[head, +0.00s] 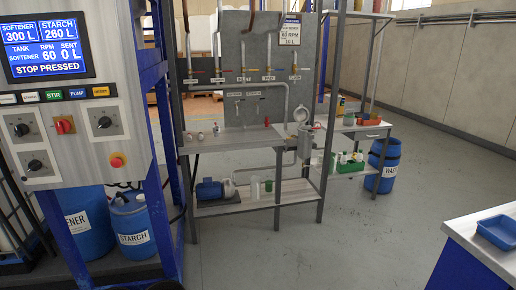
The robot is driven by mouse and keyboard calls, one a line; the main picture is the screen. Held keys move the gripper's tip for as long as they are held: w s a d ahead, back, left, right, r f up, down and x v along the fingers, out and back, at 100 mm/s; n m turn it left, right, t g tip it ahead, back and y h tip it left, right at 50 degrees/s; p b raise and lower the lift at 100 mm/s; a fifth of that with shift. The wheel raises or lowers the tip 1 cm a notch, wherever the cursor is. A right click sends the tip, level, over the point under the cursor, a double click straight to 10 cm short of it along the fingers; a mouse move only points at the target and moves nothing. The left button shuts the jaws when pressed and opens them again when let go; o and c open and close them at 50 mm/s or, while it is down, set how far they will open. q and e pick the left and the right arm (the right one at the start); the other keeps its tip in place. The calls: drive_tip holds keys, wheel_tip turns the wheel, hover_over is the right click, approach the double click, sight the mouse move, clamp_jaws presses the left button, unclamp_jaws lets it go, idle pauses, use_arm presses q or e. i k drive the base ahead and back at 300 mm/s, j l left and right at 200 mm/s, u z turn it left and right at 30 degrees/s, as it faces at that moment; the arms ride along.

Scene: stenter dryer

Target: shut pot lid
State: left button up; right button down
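A small grey metal pot (305,146) stands at the right end of the pipe bench, in the middle distance. A round lid (301,115) appears to stand raised above and behind the pot's rim, so the pot looks open. The pot is small in the picture, and its hinge and handle cannot be made out. Neither of my grippers is in view.
A control panel (70,100) with a lit screen reading "STOP PRESSED" fills the left. Blue drums (132,225) stand below it. The pipe bench (235,138) has a lower shelf holding a blue motor. A blue barrel (384,165) stands at right. Grey floor (330,240) is clear in front.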

sight(301, 114)
drive_tip(key=i, duration=2.45)
